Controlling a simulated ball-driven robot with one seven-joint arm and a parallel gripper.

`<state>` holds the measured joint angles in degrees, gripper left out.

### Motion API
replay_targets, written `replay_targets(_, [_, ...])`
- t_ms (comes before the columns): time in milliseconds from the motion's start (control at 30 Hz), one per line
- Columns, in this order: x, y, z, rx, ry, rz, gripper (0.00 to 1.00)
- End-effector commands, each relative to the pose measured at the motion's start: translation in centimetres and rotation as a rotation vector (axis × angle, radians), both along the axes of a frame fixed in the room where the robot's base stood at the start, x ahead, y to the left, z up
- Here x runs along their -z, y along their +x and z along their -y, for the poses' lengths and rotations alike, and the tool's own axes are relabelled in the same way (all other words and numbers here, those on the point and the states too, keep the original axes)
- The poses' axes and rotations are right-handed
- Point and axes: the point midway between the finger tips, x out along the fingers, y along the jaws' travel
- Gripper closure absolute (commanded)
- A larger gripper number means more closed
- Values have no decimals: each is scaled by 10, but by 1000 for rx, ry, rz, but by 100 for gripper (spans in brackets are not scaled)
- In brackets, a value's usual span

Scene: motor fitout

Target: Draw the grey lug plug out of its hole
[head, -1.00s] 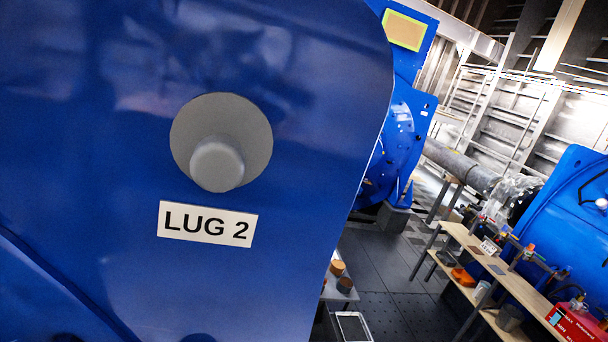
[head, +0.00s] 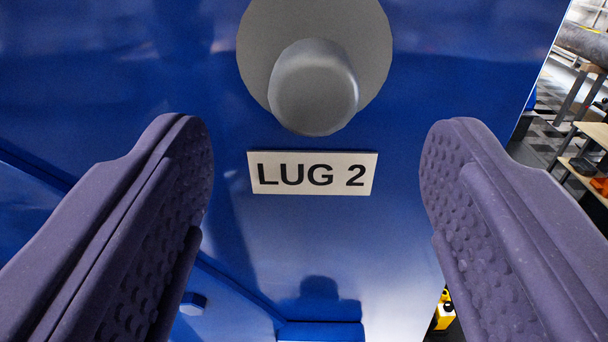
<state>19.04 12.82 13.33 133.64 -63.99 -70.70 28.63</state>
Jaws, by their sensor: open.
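The grey lug plug (head: 314,88) is at the upper middle of the head view. Its round knob sticks out from a wide grey disc (head: 262,45) set against the blue lug wall (head: 420,75). A white label reading LUG 2 (head: 312,173) is just below it. My gripper (head: 318,165) is open, with one purple ridged finger at each side of the picture. The fingertips are apart from the plug and show lower than the knob, either side of the label. Nothing is between the fingers. The hole is hidden by the disc.
The blue wall ends at a slanting edge (head: 535,75) on the right. Beyond it are a wooden bench (head: 596,131) and a grey pipe (head: 585,42). A yellow object (head: 444,312) shows low, beside the right finger.

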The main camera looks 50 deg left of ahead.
Motion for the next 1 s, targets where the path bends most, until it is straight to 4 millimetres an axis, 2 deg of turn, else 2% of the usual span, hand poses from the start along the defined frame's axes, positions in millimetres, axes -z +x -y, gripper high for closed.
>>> replay_targets(300, [0, 28, -37, -2, 0, 2, 32])
replay_targets(500, [0, 40, -52, -1, 0, 2, 32])
replay_targets(967, [-1, 46, -58, 1, 0, 1, 32])
replay_targets(1000, [-1, 46, -58, 1, -1, 1, 41])
